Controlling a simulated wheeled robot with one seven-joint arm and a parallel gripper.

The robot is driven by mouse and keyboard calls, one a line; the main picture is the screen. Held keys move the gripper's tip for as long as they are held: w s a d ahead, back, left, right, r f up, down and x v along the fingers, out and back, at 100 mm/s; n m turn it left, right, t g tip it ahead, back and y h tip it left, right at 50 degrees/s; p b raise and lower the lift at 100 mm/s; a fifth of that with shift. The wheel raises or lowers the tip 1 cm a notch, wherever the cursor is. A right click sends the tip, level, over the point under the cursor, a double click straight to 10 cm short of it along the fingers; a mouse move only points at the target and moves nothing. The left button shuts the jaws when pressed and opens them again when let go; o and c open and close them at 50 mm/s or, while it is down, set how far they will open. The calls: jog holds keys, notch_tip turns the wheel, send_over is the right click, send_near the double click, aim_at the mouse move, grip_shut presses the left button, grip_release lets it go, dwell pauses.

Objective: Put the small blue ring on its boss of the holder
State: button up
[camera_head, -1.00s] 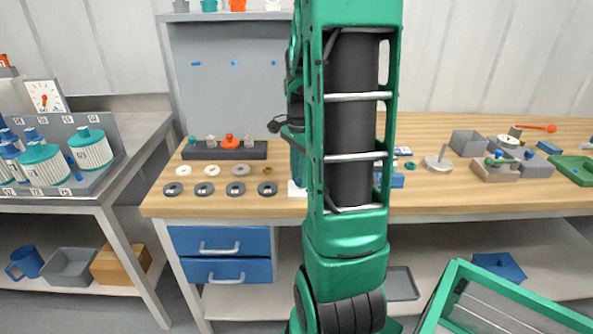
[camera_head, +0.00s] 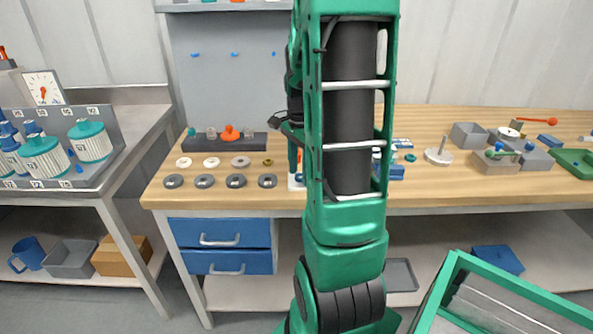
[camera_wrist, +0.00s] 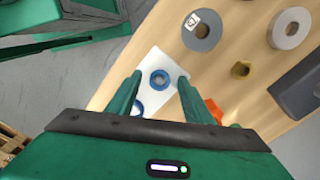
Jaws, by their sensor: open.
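A white plate (camera_wrist: 149,61) lies on the wooden bench. A blue ring (camera_wrist: 160,79) with a dark centre hole lies on it, and a second blue ring (camera_wrist: 137,109) is partly hidden by my left finger. I cannot tell for sure which is the small one. My gripper (camera_wrist: 160,80) is open, its two green fingers framing the first ring in the wrist view, with nothing visibly held. Their height above the plate is unclear. In the head view my arm covers most of the plate (camera_head: 295,183). I cannot identify the holder's boss with certainty.
Grey and white rings (camera_head: 236,181) lie in rows left of my arm. Behind them is a dark block (camera_head: 258,149) with several small parts. An orange part (camera_wrist: 213,108) is close to my right finger. Grey boxes (camera_head: 468,136) stand at the right.

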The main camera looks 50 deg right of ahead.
jog(key=shift+r, duration=0.15)
notch_tip(320, 180, up, 10)
jog(key=shift+w+r, duration=0.2)
jog(key=shift+r, duration=0.05)
dwell(0.7)
jog(key=s+a+f+n, duration=0.4)
jog(key=s+a+n, duration=1)
jog(key=a+n, duration=0.1)
jog(key=shift+s+a+f, duration=0.15)
jog(key=shift+a, duration=0.65)
